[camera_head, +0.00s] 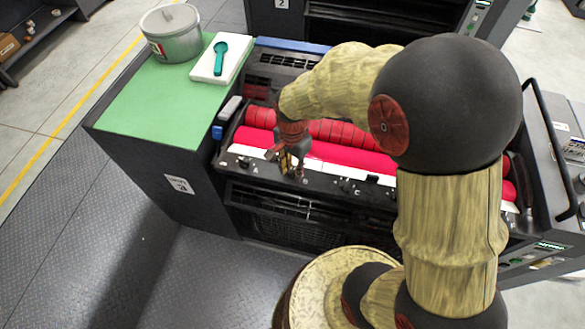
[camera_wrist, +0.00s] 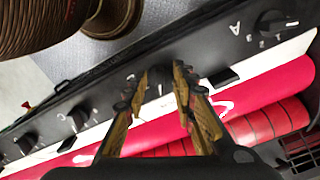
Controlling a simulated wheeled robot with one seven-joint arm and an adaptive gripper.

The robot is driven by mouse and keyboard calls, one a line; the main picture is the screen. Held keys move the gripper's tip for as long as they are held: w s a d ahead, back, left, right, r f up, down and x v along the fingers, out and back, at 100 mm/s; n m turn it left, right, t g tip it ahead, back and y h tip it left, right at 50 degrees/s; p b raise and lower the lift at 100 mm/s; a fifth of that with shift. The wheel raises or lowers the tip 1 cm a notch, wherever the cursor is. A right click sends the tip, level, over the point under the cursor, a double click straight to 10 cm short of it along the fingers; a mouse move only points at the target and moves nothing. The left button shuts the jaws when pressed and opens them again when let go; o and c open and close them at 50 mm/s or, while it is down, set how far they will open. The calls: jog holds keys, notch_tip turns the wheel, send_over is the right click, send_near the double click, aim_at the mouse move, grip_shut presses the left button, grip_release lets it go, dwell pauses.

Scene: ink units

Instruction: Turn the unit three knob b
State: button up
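The unit labelled 3 (camera_head: 180,184) has a dark front panel with a row of lettered black knobs. In the wrist view, knob A (camera_wrist: 277,22) is at the upper right, with small numbers beside it, and knob C (camera_wrist: 78,118) is at the left. Between them is a dark knob (camera_wrist: 158,82), knob b by its place in the row. My gripper (camera_wrist: 160,70) has its two yellowish fingers apart, one on each side of this knob. I cannot tell whether they touch it. In the head view my gripper (camera_head: 291,168) is low at the panel, beside the letter B, and hides the knob.
Red rollers (camera_head: 335,155) lie just behind the knob panel. A green top (camera_head: 150,100) at the left holds a grey bucket (camera_head: 172,42) and a white board (camera_head: 208,72) with a teal tool (camera_head: 219,58). The floor in front is clear.

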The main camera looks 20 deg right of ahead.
jog(key=c, duration=0.3)
jog(key=c, duration=0.4)
grip_shut()
